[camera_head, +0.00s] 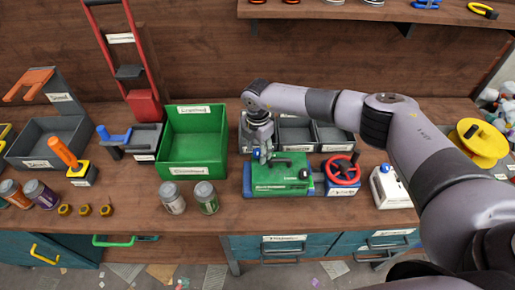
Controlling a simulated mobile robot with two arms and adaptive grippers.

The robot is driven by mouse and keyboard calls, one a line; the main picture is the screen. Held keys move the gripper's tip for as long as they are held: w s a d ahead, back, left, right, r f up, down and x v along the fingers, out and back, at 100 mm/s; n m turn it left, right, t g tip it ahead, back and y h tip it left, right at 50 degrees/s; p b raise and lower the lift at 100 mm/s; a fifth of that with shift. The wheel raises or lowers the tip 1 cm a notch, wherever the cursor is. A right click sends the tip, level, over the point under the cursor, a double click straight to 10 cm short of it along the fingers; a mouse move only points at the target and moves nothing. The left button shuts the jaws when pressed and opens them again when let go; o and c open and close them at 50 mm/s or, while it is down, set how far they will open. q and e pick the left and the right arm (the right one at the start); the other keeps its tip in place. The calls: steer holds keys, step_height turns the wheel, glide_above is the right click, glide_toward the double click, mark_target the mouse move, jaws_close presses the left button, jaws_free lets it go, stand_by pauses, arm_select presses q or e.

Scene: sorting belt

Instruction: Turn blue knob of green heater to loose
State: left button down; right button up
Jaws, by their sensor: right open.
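A green box-shaped device (278,180) with a blue base and a white label stands on the workbench, right of centre. I take it to be the green heater. My right gripper (262,152) points down at its back left corner, open. A small blue part shows by the fingertips; I cannot tell whether it is the knob, or whether the fingers touch it. The knob's setting cannot be read. A black handle lies on the device's top. My left gripper is out of view.
A red handwheel (342,170) on a blue base stands right of the device. A white box with a blue top knob (386,169) is further right. Two jars (207,197) and a green bin (194,132) are on the left. Grey bins (334,136) stand behind.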

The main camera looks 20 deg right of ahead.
steer(key=shift+c, duration=0.5)
jaws_close()
